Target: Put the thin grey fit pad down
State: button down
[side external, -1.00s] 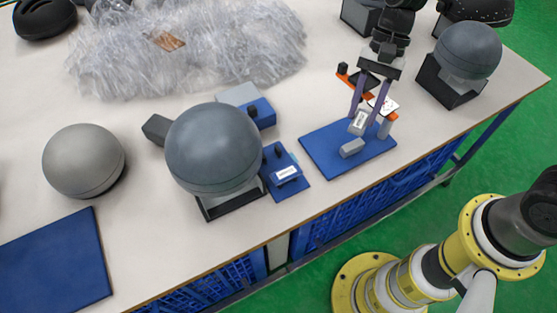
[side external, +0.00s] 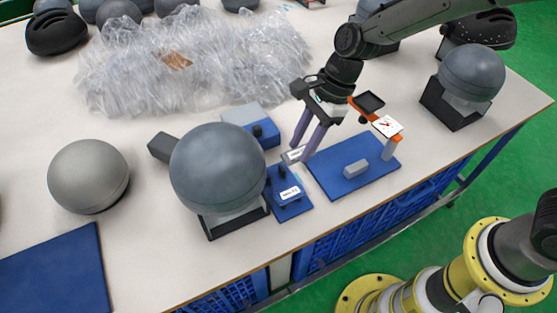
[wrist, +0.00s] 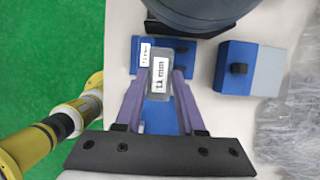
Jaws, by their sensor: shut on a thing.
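My gripper (side external: 297,152) is shut on a small grey fit pad (side external: 293,155) with a white label, held between its two purple fingers. In the wrist view the pad (wrist: 159,88) sits between the fingertips, its label facing the camera and seeming to end in "mm". It appears above the near edge of a blue labelled holder (wrist: 180,47); I cannot tell whether they touch. The holder (side external: 279,181) stands beside the large grey sphere. Another grey pad (side external: 356,168) lies on the blue mat (side external: 334,185), right of my gripper.
The large grey sphere (side external: 218,166) on a black stand is close left of the holder. A blue and grey block (side external: 262,131) is behind it. A dial gauge (side external: 387,125) stands at the mat's right. Plastic wrap (side external: 200,60) covers the back.

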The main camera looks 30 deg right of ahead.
jog(key=w+a+f, duration=0.1)
jog(key=f, duration=0.1)
jog(key=w+a+f, duration=0.1)
jog(key=w+f, duration=0.1)
jog(key=w+a+f, duration=0.1)
jog(key=f, duration=0.1)
jog(key=shift+w+a+f, duration=0.1)
jog(key=shift+w+f, duration=0.1)
jog(key=shift+w, duration=0.2)
jog(key=shift+f, duration=1.45)
jog(key=shift+f, duration=0.1)
jog(key=c, duration=0.5)
grip_release()
jog(key=shift+v, duration=6.15)
